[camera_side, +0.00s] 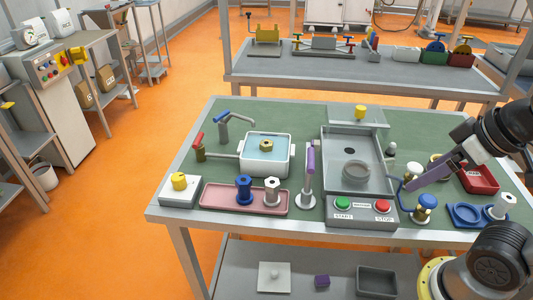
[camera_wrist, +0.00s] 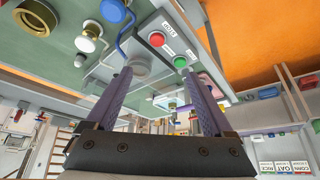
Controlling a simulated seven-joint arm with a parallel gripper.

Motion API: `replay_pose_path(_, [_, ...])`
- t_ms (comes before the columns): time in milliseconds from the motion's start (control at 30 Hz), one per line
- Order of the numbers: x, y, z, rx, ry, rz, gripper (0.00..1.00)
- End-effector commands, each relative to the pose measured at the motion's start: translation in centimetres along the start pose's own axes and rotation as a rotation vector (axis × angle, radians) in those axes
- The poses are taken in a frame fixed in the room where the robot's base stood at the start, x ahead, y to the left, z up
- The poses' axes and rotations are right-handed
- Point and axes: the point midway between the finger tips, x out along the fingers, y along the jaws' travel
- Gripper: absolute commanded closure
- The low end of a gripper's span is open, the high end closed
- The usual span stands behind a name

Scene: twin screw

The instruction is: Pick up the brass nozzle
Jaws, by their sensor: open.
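Two brass-coloured parts could be the nozzle, and I cannot tell which it is. One is a small round part with a dark hole (camera_side: 266,145) in the white water basin. The other is a brass ring (camera_wrist: 36,17) at the upper left of the wrist view; in the side view a yellowish part (camera_side: 434,159), probably this ring, is partly hidden behind my gripper. My gripper (camera_side: 408,186) has purple fingers and points down and left, right of the metal tray. In the wrist view my gripper (camera_wrist: 154,72) is open, with nothing between its fingers.
The metal tray (camera_side: 341,184) holds a round grey part. A button box (camera_side: 362,212) with green and red buttons stands in front. A blue-topped valve (camera_side: 426,202) and blue pipe are close below my gripper. A red bin (camera_side: 480,180) stands right. Bare green tabletop (camera_side: 290,115) lies behind the basin.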

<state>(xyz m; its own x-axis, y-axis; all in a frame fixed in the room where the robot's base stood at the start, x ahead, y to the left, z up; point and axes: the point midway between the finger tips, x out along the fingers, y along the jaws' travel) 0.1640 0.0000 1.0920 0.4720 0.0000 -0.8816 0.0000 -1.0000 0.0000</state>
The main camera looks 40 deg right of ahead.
Motion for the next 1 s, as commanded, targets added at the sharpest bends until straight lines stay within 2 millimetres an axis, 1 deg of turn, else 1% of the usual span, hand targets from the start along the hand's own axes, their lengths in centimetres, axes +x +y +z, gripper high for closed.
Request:
replay_pose_path(267, [0.0,0.0,0.0,-0.008,0.000,0.000,0.14])
replay_pose_path(400, [-0.1,0.0,0.5,-0.092,-0.025,-0.001,0.14])
replay_pose_path(467, [-1.0,0.0,-0.3,-0.161,-0.017,-0.001,0.14])
replay_pose_path(500, [-2.0,0.0,-1.2,-0.214,-0.005,-0.001,0.14])
replay_pose_path(567, [-3.1,0.0,-2.8,-0.288,-0.005,-0.001,0.14])
replay_pose_path(600, [-3.8,0.0,-4.0,-0.335,-0.007,-0.002,0.14])
replay_pose_path(667, [-4.6,-0.1,-5.8,-0.406,-0.016,-0.006,0.14])
replay_pose_path(733, [-5.4,-0.2,-8.2,-0.488,-0.030,-0.013,0.14])
replay_pose_path(867, [-6.1,-0.6,-13.2,-0.647,-0.068,-0.034,0.14])
replay_pose_path(900, [-6.1,-0.8,-14.8,-0.695,-0.082,-0.042,0.14])
replay_pose_path(967, [-5.8,-1.1,-17.2,-0.764,-0.102,-0.056,0.14])
replay_pose_path(1000, [-5.5,-1.3,-18.7,-0.808,-0.116,-0.066,0.14])
